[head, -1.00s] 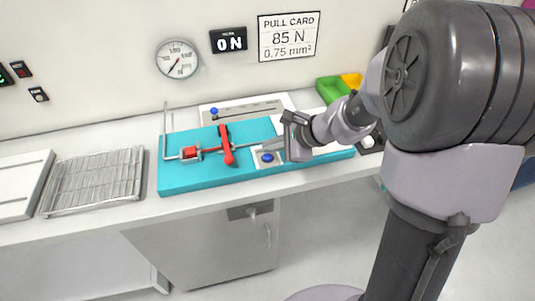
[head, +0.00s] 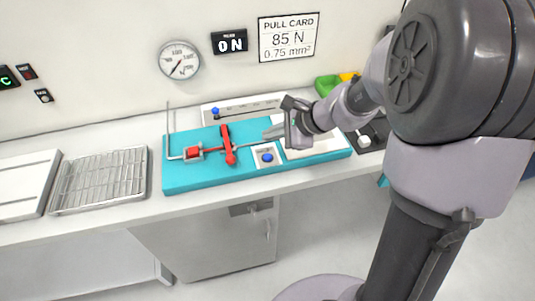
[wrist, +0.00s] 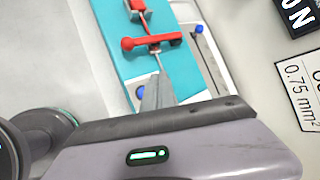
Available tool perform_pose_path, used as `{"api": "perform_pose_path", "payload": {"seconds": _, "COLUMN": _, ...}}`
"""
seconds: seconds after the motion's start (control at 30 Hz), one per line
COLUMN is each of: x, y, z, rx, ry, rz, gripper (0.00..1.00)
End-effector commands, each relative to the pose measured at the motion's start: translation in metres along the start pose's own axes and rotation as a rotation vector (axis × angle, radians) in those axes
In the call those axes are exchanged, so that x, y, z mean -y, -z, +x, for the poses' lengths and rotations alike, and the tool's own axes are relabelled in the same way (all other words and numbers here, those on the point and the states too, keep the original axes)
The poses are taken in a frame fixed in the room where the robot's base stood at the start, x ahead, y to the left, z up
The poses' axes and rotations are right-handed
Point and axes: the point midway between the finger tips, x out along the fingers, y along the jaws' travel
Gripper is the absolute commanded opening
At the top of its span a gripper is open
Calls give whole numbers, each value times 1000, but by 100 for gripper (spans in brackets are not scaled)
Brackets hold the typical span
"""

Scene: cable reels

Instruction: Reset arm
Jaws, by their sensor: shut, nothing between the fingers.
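My gripper (head: 272,132) is shut and empty, held above the right half of the teal board (head: 190,178) on the bench. In the wrist view the closed fingers (wrist: 160,85) point toward the red lever (wrist: 150,41). In the head view the red lever (head: 228,146) stands on the board left of my gripper, with a red block (head: 192,153) in a metal clamp beside it. A blue button (head: 267,157) on a pale plate lies just below my fingertips in the picture. My arm hides part of the bench at right.
A wire rack (head: 102,180) and a white panel (head: 25,184) lie to the left on the bench. A green bin (head: 327,85) stands at the back right. A gauge (head: 179,60), an ON display (head: 229,40) and a pull card (head: 289,36) are on the wall.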

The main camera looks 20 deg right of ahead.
Motion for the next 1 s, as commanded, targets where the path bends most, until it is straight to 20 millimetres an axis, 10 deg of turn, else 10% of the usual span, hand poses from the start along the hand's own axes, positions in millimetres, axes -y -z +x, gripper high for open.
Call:
{"api": "perform_pose_path", "payload": {"seconds": 0.47, "x": -3, "y": -13, "z": -8, "rx": 2, "ry": -11, "rz": -55, "gripper": 0}}
{"api": "perform_pose_path", "payload": {"seconds": 0.7, "x": -91, "y": -118, "z": -105, "rx": -60, "ry": -173, "rz": -771, "gripper": 0}}
{"api": "perform_pose_path", "payload": {"seconds": 1.0, "x": -165, "y": -114, "z": -175, "rx": -252, "ry": -278, "rz": -1312, "gripper": 0}}
